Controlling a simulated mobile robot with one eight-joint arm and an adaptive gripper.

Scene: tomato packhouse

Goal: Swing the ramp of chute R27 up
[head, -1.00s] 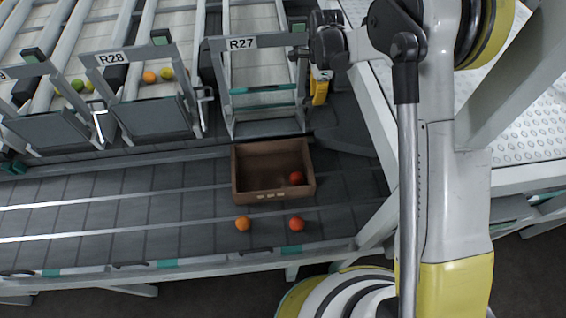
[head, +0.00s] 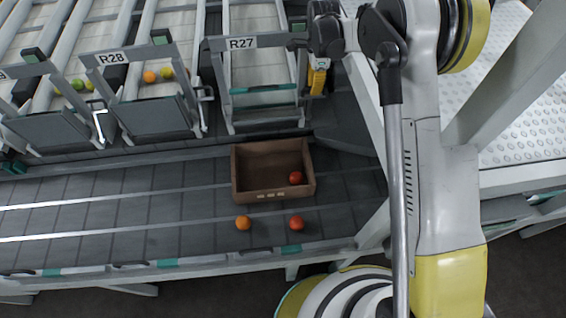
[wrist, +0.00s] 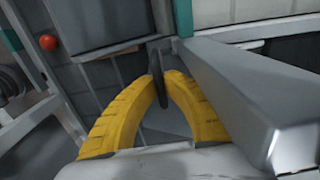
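Chute R27 (head: 242,43) is at the upper middle in the head view. Its ramp (head: 265,127) hangs low at the chute's front end, just behind the cardboard-brown crate. My gripper (head: 318,84), with yellow fingers, points down at the right side of the R27 frame. In the wrist view, the fingertips (wrist: 163,77) are close together, on either side of a narrow dark bar (wrist: 158,62). I cannot tell whether they press on it. A handle on R27's ramp is not clear in the head view.
A brown crate (head: 233,182) holding a red tomato stands on the dark conveyor. An orange tomato (head: 243,222) and a red one (head: 296,223) lie in front. Chute R28's dark ramp (head: 150,116) is raised at left. A white post (head: 372,110) stands right of my gripper.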

